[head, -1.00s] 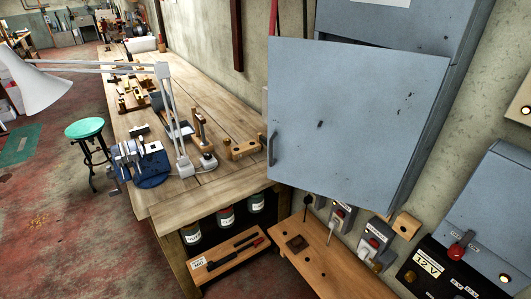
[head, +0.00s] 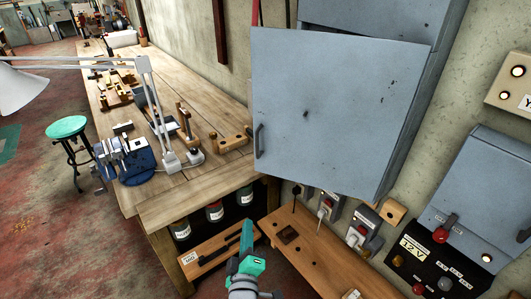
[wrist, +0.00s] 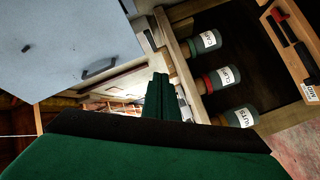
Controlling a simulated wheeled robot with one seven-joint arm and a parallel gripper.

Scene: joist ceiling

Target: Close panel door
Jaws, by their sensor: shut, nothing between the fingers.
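The panel door (head: 340,110) is a blue-grey metal sheet with a dark handle (head: 259,141) near its lower left edge. It stands swung out from the grey wall cabinet (head: 415,50). In the wrist view the door (wrist: 60,40) fills the upper left, with its handle (wrist: 99,68) beside the centre. My gripper (head: 250,255) is green, low in the head view, below the door and left of the wooden shelf. Its fingers (wrist: 163,95) are together and empty, and apart from the door.
A wooden workbench (head: 190,185) with a lamp and vise stands left of the door. A narrow wooden shelf (head: 310,250) lies below it. A switch box (head: 475,190) is on the right wall. Jars (head: 214,212) sit under the bench.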

